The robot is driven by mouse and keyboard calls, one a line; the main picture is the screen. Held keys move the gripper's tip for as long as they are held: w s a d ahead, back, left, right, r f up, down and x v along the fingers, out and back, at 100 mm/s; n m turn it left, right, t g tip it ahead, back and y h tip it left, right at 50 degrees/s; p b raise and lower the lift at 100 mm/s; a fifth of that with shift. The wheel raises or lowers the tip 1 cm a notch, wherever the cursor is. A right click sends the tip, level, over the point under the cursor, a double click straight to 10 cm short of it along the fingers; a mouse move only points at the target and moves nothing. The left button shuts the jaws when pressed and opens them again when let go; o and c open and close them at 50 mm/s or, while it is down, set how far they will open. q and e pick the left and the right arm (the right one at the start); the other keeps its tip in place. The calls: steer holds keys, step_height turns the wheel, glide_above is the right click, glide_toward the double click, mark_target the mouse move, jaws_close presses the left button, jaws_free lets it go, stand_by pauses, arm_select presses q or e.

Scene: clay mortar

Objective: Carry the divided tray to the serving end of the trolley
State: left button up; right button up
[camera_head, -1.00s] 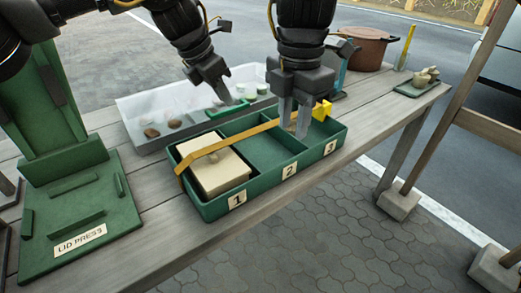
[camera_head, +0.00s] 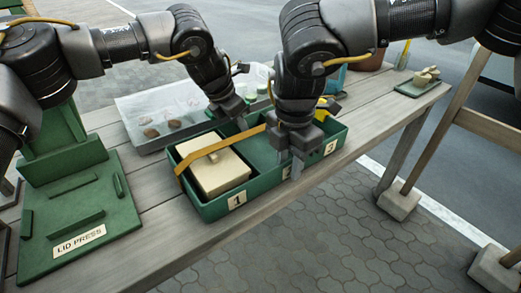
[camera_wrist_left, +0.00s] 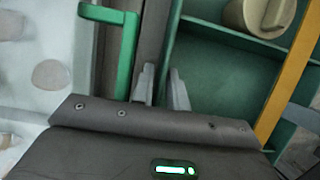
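The green divided tray (camera_head: 218,208) stands on the trolley top, with compartments labelled 1, 2 and 3. A cream lidded box (camera_head: 220,173) sits in compartment 1, under a yellow strap (camera_head: 210,150). Compartment 2 looks empty; a yellow object (camera_head: 328,106) is partly hidden at compartment 3. My left gripper (camera_head: 240,124) is low at the tray's rear wall; in the left wrist view its fingers (camera_wrist_left: 162,90) are slightly apart, near the wall's rim. My right gripper (camera_head: 288,168) is open at the front wall near label 2, fingers pointing down. Contact with either wall is unclear.
A translucent bin (camera_head: 150,115) with several lumps stands behind the tray; a bright green handle-like piece (camera_wrist_left: 128,50) is beside my left fingers. The green lid press (camera_head: 80,215) is at left. A small board (camera_head: 420,88) lies at the right end; planks before it are clear.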

arm_select(q)
steer(key=shift+c, duration=1.2)
arm_select(e)
steer(key=shift+c, duration=1.3)
arm_select(q)
jaws_close()
arm_select(e)
jaws_close()
arm_select(q)
steer(key=shift+r, duration=0.1)
arm_select(e)
steer(key=shift+r, duration=0.1)
